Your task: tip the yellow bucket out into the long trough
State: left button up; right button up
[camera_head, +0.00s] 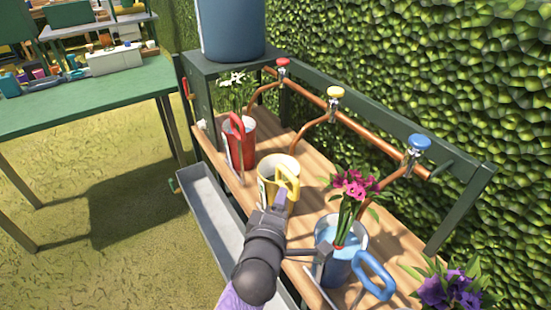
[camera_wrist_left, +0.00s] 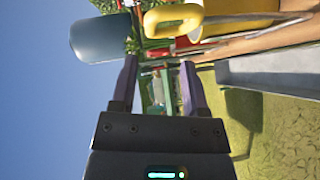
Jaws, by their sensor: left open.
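The yellow bucket (camera_head: 267,190) stands upright on the wooden shelf, its handle (camera_head: 291,183) on the near right side. In the left wrist view, which is turned sideways, the bucket (camera_wrist_left: 238,8) and its handle (camera_wrist_left: 172,21) show at the top. The long grey trough (camera_head: 211,214) runs below the shelf's front edge; part of it is behind my arm. My left gripper (camera_head: 277,202) is close to the bucket's handle. In the wrist view my left gripper (camera_wrist_left: 158,65) is open, and the handle appears beyond its fingertips, not between them. My right gripper is out of view.
A red bucket (camera_head: 240,150) with white flowers stands left of the yellow one. A blue bucket (camera_head: 335,268) with pink flowers stands close on the right. Copper pipes and taps (camera_head: 336,92) run behind. A green table (camera_head: 100,92) is at the left.

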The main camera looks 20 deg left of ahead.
aim_at(287, 171)
pick_arm(q)
jog(key=x, duration=0.3)
jog(key=b+x, duration=0.1)
jog(key=x, duration=0.2)
jog(key=r+b+x, duration=0.1)
jog(key=x, duration=0.1)
jog(key=shift+w+a, duration=0.15)
jog(key=shift+w, duration=0.35)
jog(key=shift+w+n+b, duration=0.3)
jog(key=shift+w, duration=0.05)
jog(key=shift+c, duration=0.6)
grip_shut()
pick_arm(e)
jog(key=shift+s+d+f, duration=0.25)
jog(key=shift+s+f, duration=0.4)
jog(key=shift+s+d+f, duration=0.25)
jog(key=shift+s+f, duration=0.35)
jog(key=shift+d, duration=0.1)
